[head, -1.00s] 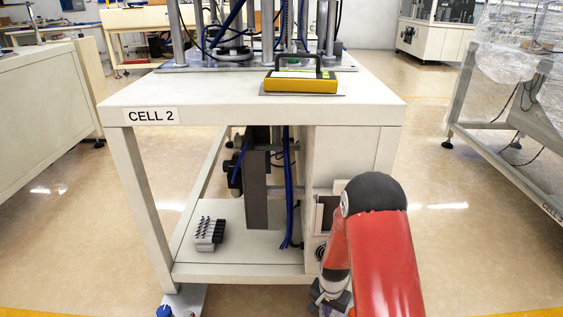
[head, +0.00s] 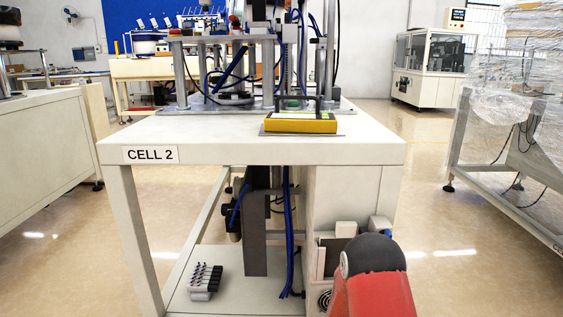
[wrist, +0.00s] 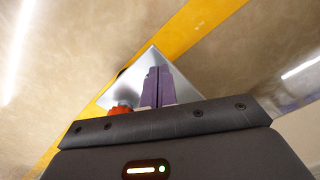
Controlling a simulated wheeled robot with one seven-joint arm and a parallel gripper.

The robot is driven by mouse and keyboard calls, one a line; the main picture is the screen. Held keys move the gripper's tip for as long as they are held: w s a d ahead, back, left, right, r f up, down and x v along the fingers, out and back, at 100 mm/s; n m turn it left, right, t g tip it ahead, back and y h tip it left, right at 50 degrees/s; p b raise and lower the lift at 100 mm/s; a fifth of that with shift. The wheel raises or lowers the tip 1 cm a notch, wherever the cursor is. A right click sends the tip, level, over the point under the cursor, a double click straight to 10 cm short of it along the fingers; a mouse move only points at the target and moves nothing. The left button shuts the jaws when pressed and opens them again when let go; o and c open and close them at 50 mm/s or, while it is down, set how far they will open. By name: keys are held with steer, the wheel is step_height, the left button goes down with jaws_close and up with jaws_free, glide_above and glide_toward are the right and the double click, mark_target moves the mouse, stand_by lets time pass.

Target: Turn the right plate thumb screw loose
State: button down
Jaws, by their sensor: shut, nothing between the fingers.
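In the wrist view, my gripper (wrist: 158,86) has two purple fingers pressed together over a shiny metal plate (wrist: 151,55), with nothing between them. A red-orange, knob-like part (wrist: 121,109), possibly the thumb screw, shows just left of the fingers. Its lower part is hidden by my gripper's body, and I cannot tell whether it touches the fingers. In the head view, my gripper, the foot plates and any screws are out of the picture.
The CELL 2 table (head: 230,152) stands ahead, with a yellow device (head: 300,122) on top. A yellow floor stripe (wrist: 200,27) runs past the plate. Open floor lies on both sides of the table.

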steer(key=shift+w+d, duration=0.1)
steer(key=shift+d, duration=0.1)
stand_by(0.3)
steer(key=shift+s+d+b, duration=0.2)
steer(key=shift+d+b, duration=0.1)
steer(key=shift+b, duration=0.1)
steer(key=shift+d, duration=0.15)
steer(key=shift+s+a, duration=0.2)
steer(key=shift+s, duration=0.25)
step_height(320, 180, up, 6)
steer(key=p, duration=0.4)
steer(key=shift+a, duration=0.1)
